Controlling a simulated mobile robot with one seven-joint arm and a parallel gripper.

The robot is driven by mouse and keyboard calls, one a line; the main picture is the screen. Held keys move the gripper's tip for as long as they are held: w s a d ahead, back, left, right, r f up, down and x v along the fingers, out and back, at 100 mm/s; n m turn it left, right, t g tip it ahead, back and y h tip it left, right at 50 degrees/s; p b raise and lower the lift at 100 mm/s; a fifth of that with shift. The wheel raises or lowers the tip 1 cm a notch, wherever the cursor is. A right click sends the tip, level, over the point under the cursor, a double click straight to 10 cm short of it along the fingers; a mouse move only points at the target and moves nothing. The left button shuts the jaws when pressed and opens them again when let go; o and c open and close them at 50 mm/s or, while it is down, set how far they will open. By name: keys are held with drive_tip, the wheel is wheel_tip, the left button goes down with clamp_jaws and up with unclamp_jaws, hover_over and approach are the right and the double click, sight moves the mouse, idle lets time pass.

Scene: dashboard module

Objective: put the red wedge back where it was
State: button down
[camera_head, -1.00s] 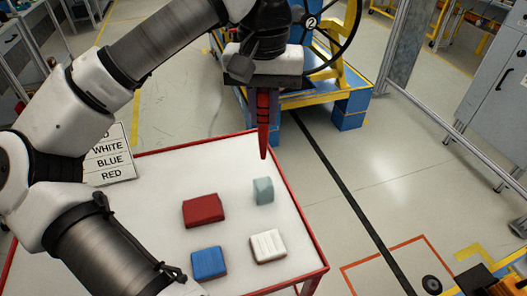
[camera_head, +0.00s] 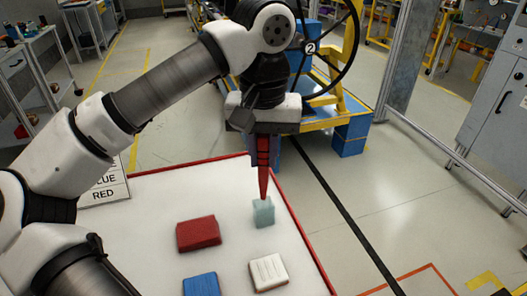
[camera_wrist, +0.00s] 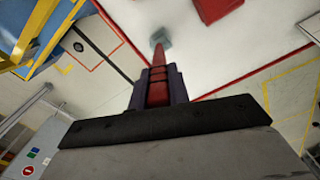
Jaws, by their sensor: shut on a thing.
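A long, tapered red wedge (camera_head: 264,178) hangs point down from my gripper (camera_head: 263,150). My gripper is shut on its upper end. In the wrist view the wedge (camera_wrist: 122,35) sticks out from between the dark fingers (camera_wrist: 158,85). In the head view the wedge's tip overlaps the top edge of a pale blue-grey block (camera_head: 263,213) on the white table (camera_head: 150,215). I cannot tell whether they touch.
A red block (camera_head: 198,234), a blue block (camera_head: 201,286) and a white grooved block (camera_head: 268,272) stand on the table. A sign (camera_head: 105,187) with colour words is at its left, partly hidden by my arm. A yellow and blue stand with a wheel (camera_head: 345,85) is behind.

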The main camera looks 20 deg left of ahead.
drive_tip(key=shift+f+b, duration=0.3)
drive_tip(key=shift+f, duration=0.15)
drive_tip(key=c, duration=1.3)
unclamp_jaws()
wheel_tip(320, 180, up, 13)
drive_tip(key=p, duration=1)
drive_tip(key=shift+r+p, duration=0.2)
drive_tip(key=shift+p, duration=0.2)
drive_tip(key=shift+f, duration=0.1)
